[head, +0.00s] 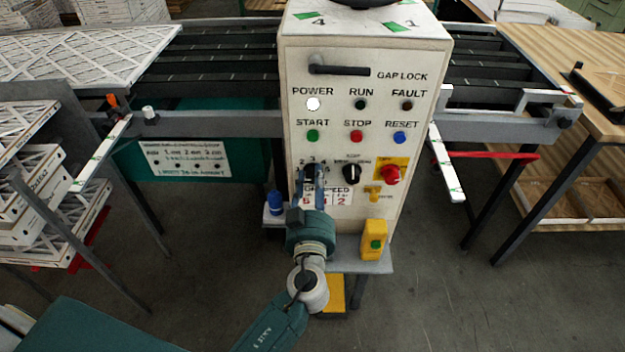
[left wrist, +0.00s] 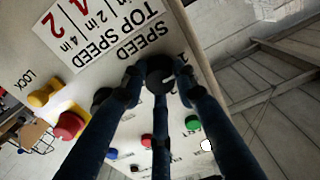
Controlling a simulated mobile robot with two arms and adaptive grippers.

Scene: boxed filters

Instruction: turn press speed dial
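The press control box (head: 365,115) has a cream front panel. In the left wrist view the dark blue fingers of my left gripper (left wrist: 158,76) surround the dial, one on each side and one below. I cannot tell whether they press on it. My right gripper is not in view.
A second black selector knob (head: 352,172), a red knob (head: 390,175) and a yellow lock (head: 374,193) sit right of the gripper. Buttons line the panel above. A shelf below bears a blue bottle-like item (head: 275,202) and a yellow button box (head: 374,240).

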